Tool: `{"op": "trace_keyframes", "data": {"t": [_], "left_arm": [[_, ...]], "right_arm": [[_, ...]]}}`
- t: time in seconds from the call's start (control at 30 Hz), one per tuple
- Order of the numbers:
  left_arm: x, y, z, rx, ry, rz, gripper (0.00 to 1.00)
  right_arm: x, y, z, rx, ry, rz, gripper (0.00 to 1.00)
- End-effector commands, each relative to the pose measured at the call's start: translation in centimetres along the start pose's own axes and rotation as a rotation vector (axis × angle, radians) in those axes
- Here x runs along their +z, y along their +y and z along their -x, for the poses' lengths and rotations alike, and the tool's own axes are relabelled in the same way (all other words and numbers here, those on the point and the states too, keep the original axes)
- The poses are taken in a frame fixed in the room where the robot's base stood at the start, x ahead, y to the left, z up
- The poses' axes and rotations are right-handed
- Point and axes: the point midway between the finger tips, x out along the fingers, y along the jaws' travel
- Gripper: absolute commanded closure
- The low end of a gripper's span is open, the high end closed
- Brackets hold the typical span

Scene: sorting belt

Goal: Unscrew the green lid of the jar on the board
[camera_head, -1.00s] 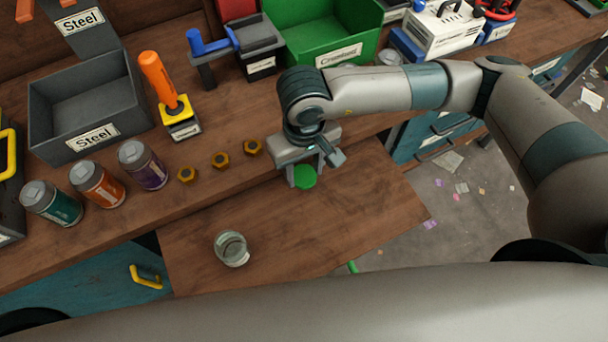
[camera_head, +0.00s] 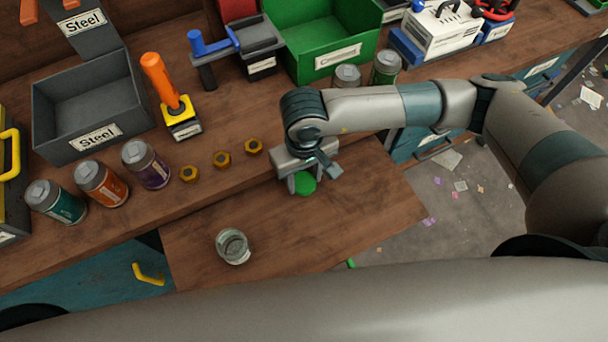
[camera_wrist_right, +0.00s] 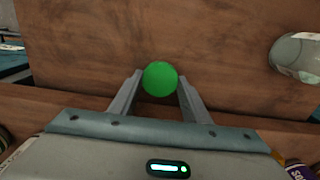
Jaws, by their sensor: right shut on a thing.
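The round green lid (camera_head: 306,183) shows below my right gripper (camera_head: 305,181), over the wooden board (camera_head: 345,235). In the right wrist view the lid (camera_wrist_right: 160,78) sits between the two fingertips (camera_wrist_right: 160,82), and the gripper is shut on it. No jar shows beneath the lid, and its height above the board is hard to tell. A clear glass jar (camera_head: 233,247) stands on the board to the left, apart from the lid, with no lid on it. The jar also shows at the right of the wrist view (camera_wrist_right: 297,56). My left gripper is out of view.
Two more cans (camera_head: 386,67) stand behind my right arm. A grey Steel bin (camera_head: 90,103) and a green bin (camera_head: 325,45) stand farther back. The board's front is clear.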

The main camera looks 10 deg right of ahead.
Motion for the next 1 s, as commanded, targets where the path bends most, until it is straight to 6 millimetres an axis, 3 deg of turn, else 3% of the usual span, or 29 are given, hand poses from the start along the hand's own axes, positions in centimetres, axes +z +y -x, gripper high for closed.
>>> {"op": "trace_keyframes", "data": {"t": [0.23,0.27,0.33,0.87,1.0], "left_arm": [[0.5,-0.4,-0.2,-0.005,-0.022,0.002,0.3],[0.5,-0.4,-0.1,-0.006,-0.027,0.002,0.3],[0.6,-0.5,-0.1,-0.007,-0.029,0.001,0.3],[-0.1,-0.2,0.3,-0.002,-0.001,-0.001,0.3],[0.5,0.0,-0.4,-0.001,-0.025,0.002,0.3]], "right_arm": [[0.0,0.0,-0.3,0.0,0.0,0.0,0.84],[0.0,0.0,-0.2,0.0,0.0,0.0,0.52],[0.0,0.0,-0.2,0.0,0.0,0.0,0.38],[0.0,0.0,0.2,0.0,-0.001,0.0,0.38],[-0.1,0.0,1.7,-0.001,0.004,0.002,0.38]]}}
